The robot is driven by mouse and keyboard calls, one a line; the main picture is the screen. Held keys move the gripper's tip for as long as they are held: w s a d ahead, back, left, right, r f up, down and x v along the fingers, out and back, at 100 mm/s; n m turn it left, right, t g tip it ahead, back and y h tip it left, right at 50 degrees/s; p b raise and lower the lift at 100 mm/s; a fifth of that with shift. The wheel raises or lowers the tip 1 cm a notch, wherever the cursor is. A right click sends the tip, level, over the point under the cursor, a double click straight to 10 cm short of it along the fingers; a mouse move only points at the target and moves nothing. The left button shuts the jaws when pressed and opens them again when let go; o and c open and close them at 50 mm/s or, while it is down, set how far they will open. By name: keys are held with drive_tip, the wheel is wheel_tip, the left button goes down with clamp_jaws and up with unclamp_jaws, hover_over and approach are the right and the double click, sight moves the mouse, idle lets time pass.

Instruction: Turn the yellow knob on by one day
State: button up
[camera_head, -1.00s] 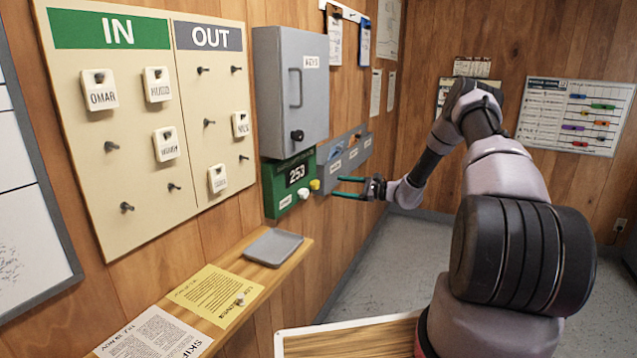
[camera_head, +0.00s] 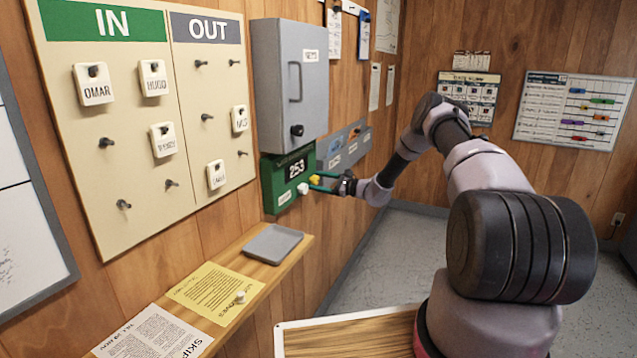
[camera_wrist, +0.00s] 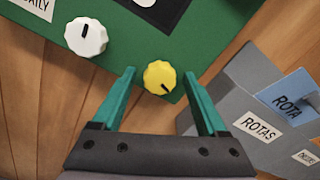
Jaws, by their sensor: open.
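The yellow knob (camera_wrist: 160,77) is on the lower edge of a green counter box (camera_head: 268,187) that reads 253 in the head view. The knob also shows in the head view (camera_head: 314,180). In the wrist view its dark pointer mark aims to the lower right. A white knob (camera_wrist: 86,37) sits to its left, and it shows in the head view too (camera_head: 303,188). My gripper (camera_wrist: 157,80) is open, with one green finger on each side of the yellow knob. Gaps show between the fingers and the knob. I cannot tell how deep the fingertips reach.
A grey rota holder (camera_wrist: 240,98) is close to the right finger. A grey key cabinet (camera_head: 270,75) is above the green box. A shelf (camera_head: 300,243) with a grey tray (camera_head: 272,244) and papers is below. The floor behind my arm is clear.

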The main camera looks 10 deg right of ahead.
drive_tip(key=shift+a, duration=0.1)
clamp_jaws()
drive_tip(key=shift+m, duration=0.3)
drive_tip(key=shift+m, duration=3.2)
unclamp_jaws()
